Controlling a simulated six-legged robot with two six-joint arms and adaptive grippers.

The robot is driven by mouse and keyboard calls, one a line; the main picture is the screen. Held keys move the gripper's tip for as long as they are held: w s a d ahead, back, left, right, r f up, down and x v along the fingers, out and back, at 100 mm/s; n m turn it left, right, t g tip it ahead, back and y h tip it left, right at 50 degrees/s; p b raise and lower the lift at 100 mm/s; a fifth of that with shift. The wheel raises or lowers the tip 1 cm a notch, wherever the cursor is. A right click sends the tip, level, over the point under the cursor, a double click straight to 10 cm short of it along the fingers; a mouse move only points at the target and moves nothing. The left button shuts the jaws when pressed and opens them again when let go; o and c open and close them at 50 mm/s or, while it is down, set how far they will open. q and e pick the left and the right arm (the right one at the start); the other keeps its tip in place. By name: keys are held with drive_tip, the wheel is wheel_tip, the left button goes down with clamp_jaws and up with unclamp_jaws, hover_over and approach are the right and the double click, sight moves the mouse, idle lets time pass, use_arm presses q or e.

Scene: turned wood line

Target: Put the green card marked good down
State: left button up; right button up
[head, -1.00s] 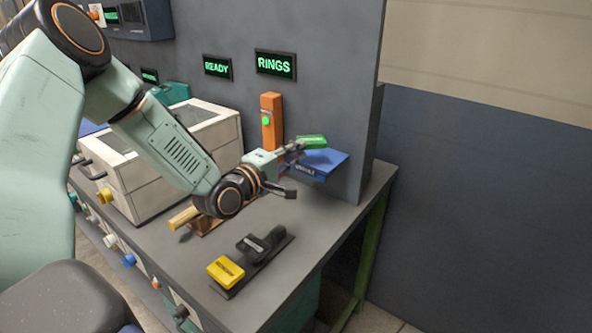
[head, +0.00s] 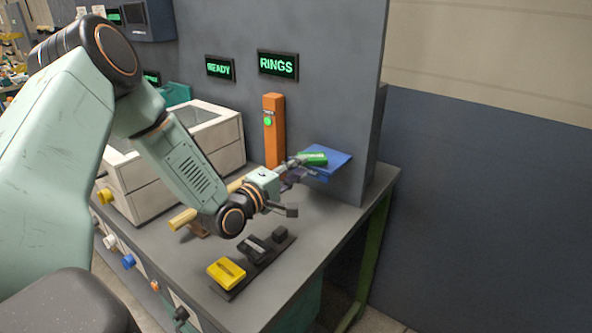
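The green card (head: 313,158) is at the far right of the bench, at the blue tray (head: 335,168) by the grey wall. Its lettering is too small to read. My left gripper (head: 303,160) reaches in from the left, and its fingertips are shut on the card's near left edge. The card lies low over the tray's left part; I cannot tell if it touches the surface. My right gripper is not in view.
A dark rack (head: 236,286) near the front edge holds a yellow card (head: 226,272) and a black card (head: 252,248). An orange post (head: 274,130) stands behind my gripper. A white box (head: 215,150) and a wooden bar (head: 184,219) are left.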

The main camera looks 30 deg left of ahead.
use_arm(q)
drive_tip(key=shift+o, duration=0.9)
drive_tip(key=shift+w, duration=0.1)
drive_tip(key=shift+s+r, duration=0.2)
drive_tip(key=shift+s, duration=0.05)
drive_tip(key=s+a+p, duration=0.1)
drive_tip(key=s+p, duration=0.5)
drive_tip(key=s, duration=0.5)
drive_tip(key=shift+s+r, duration=0.25)
drive_tip(key=shift+s, duration=0.1)
drive_tip(key=shift+w+a, duration=0.1)
